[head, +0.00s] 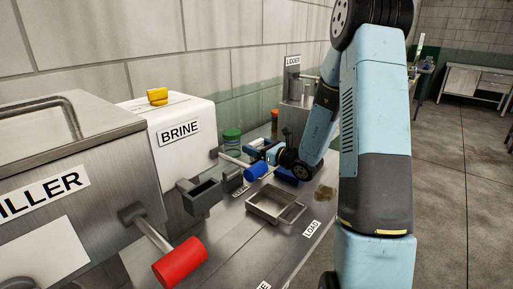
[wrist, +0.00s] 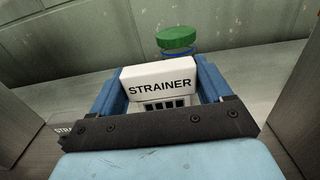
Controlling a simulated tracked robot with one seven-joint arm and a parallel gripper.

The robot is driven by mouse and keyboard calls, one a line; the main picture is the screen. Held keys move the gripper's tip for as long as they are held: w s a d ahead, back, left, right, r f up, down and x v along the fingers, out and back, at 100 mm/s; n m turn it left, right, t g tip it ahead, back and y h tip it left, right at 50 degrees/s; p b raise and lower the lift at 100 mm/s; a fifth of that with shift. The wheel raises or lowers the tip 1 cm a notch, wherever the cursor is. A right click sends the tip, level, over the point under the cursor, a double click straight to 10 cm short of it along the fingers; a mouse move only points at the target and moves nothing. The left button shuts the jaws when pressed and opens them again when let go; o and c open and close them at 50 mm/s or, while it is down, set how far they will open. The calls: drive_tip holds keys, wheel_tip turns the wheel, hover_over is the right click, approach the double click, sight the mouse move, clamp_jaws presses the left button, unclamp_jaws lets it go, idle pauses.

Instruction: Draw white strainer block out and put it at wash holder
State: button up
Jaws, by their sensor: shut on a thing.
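The white strainer block (wrist: 158,78), marked STRAINER, sits between the two blue fingers of my gripper (wrist: 160,90) in the wrist view. My gripper is shut on it, and a pale slotted part shows just below its lettering. In the head view my gripper (head: 262,146) is at the back of the steel bench, behind the blue lever knob, and the block is not clear there. I cannot tell whether the block is clear of its seat. A grey open-topped holder (head: 201,196) stands on the bench nearer the head camera; I see no wash label on it.
A blue lever knob (head: 256,170) and a red one (head: 180,263) stick out over the bench. A metal tray (head: 270,213) lies by the LOAD label. The white BRINE box (head: 172,140) stands left. A green-lidded jar (wrist: 177,40) is just beyond the block.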

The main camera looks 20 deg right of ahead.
drive_tip(key=shift+f, duration=2.6)
idle(0.5)
drive_tip(key=o, duration=1)
drive_tip(key=shift+s, duration=0.1)
drive_tip(key=shift+f, duration=0.1)
drive_tip(key=v, duration=1.3)
drive_tip(key=shift+s+d, duration=0.1)
drive_tip(key=shift+s, duration=0.1)
drive_tip(key=shift+s+d, duration=0.1)
drive_tip(key=shift+s, duration=0.1)
